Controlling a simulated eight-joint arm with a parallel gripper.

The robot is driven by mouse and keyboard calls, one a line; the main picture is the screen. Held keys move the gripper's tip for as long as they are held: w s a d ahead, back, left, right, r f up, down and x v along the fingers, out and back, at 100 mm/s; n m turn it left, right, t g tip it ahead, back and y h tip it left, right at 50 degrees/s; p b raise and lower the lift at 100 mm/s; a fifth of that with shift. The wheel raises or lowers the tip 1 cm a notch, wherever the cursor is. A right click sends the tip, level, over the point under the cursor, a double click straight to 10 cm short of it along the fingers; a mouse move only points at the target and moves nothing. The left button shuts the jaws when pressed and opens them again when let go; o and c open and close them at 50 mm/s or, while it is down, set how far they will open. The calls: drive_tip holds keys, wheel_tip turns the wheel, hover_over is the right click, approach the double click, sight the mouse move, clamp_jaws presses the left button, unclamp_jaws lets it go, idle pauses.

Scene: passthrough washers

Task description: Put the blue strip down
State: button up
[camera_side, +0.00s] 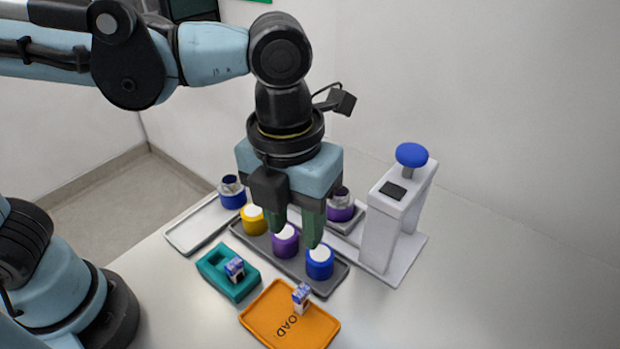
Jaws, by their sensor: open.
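Two small blue-and-white upright pieces are in the side view. One piece (301,294) stands on the orange tray (262,315), near its back right edge; the other piece (234,268) stands in the teal holder (212,262). I cannot tell for certain which is the blue strip. My gripper (296,234) points down with its green fingers apart and nothing visible between them. It hangs over the dark grey rack, near the purple pot (285,241) and the blue pot (320,262), behind both small pieces.
The dark grey rack (298,268) holds yellow (253,219), purple and blue pots with white tops. A blue jar (231,192) stands at the pale tray (190,237); a purple jar (341,206) stands behind my gripper. A white press (390,215) with blue knob is right. The front right table is clear.

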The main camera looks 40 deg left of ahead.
drive_tip(key=w+a+f+n+t, duration=0.1)
drive_tip(key=w+a+n+t, duration=0.1)
drive_tip(key=a+n, duration=0.9)
drive_tip(key=w+a+f+n+t, duration=0.1)
drive_tip(key=a+n+t, duration=0.3)
drive_tip(key=a+n, duration=0.7)
drive_tip(key=w+n, duration=0.1)
drive_tip(key=n, duration=1.1)
drive_tip(key=shift+w+a+f+t, duration=0.15)
drive_tip(key=shift+w+f+t, duration=0.1)
drive_tip(key=shift+f+t, duration=0.15)
